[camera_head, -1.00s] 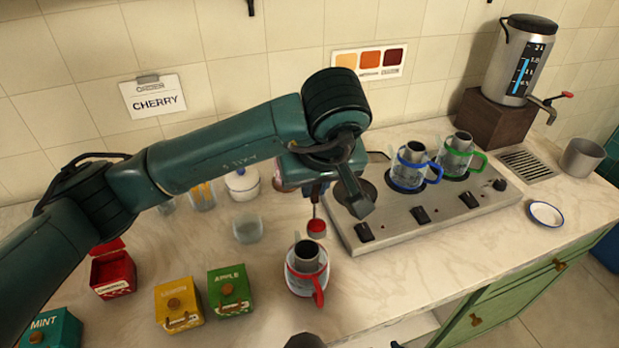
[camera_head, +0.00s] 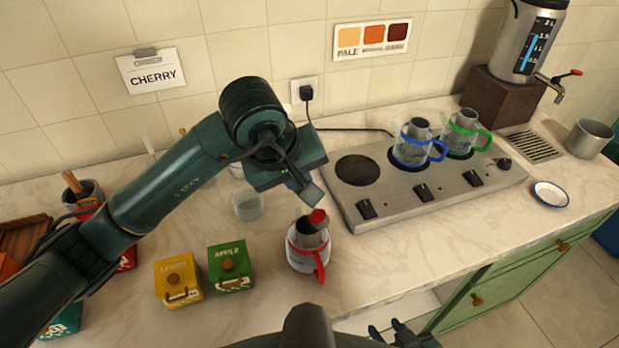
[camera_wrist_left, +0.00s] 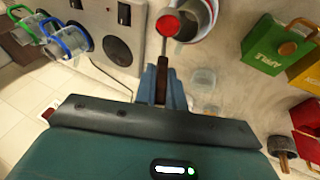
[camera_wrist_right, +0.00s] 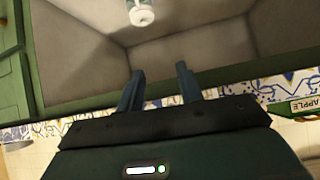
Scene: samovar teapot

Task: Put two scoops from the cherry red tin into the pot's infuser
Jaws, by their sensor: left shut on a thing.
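My left gripper (camera_head: 304,190) is shut on the handle of a scoop (camera_head: 318,216). The scoop's round head shows red in the head and left wrist views (camera_wrist_left: 168,26). It is over the mouth of a glass pot (camera_head: 301,262) with a red band and handle. A grey metal infuser (camera_head: 309,236) stands in that pot, partly covered by the scoop. The cherry red tin (camera_head: 127,258) is mostly hidden behind my left arm; a red tin edge also shows in the left wrist view (camera_wrist_left: 306,118). My right gripper (camera_wrist_right: 158,88) is open and empty, low before the counter.
Yellow lemon (camera_head: 178,278) and green apple (camera_head: 230,266) tins stand left of the pot. An empty glass (camera_head: 247,207) is behind it. The stove (camera_head: 400,205) at right bears blue- and green-handled pots. The counter in front of the stove is clear.

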